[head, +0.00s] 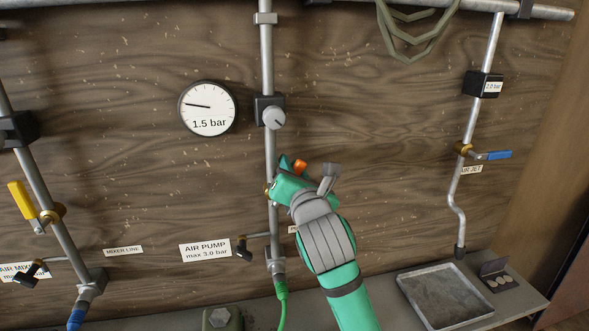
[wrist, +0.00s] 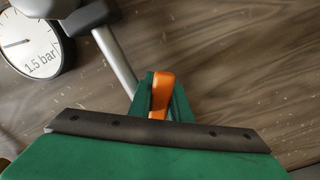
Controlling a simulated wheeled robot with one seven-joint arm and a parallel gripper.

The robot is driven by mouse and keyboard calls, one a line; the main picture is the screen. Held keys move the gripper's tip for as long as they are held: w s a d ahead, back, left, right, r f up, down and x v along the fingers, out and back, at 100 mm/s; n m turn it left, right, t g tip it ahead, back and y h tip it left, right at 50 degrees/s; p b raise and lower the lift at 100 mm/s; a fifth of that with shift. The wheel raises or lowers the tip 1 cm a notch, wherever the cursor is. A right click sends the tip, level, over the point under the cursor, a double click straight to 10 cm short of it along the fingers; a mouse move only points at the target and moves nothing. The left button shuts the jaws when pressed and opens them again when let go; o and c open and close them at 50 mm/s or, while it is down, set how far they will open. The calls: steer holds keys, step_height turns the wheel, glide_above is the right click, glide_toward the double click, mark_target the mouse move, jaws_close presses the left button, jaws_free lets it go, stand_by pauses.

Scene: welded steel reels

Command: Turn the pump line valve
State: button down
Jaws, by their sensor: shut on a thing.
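The pump line valve has an orange handle (head: 300,167), which sticks out just past my gripper in the head view. My gripper (head: 285,178) is at the middle pipe (head: 268,158), below the round grey knob (head: 273,118). In the wrist view the orange handle (wrist: 162,93) lies between the green fingers of my gripper (wrist: 160,100), which are shut on it. The handle points up and away from the gripper there. The valve body is mostly hidden behind my gripper. The gauge (head: 207,108) left of the pipe reads 1.5 bar.
A yellow-handled valve (head: 22,200) is on the left pipe and a blue-handled valve (head: 493,155) on the right pipe. An AIR PUMP sign (head: 205,249) is on the wooden wall. A grey tray (head: 403,283) sits on the shelf at right. Green hose (head: 282,305) hangs below the middle pipe.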

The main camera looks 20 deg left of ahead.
steer(key=shift+a, duration=0.15)
stand_by(0.3)
steer(key=c, duration=1.6)
jaws_free()
steer(key=shift+c, duration=0.2)
steer(key=shift+s+r, duration=0.1)
steer(key=shift+a, duration=0.1)
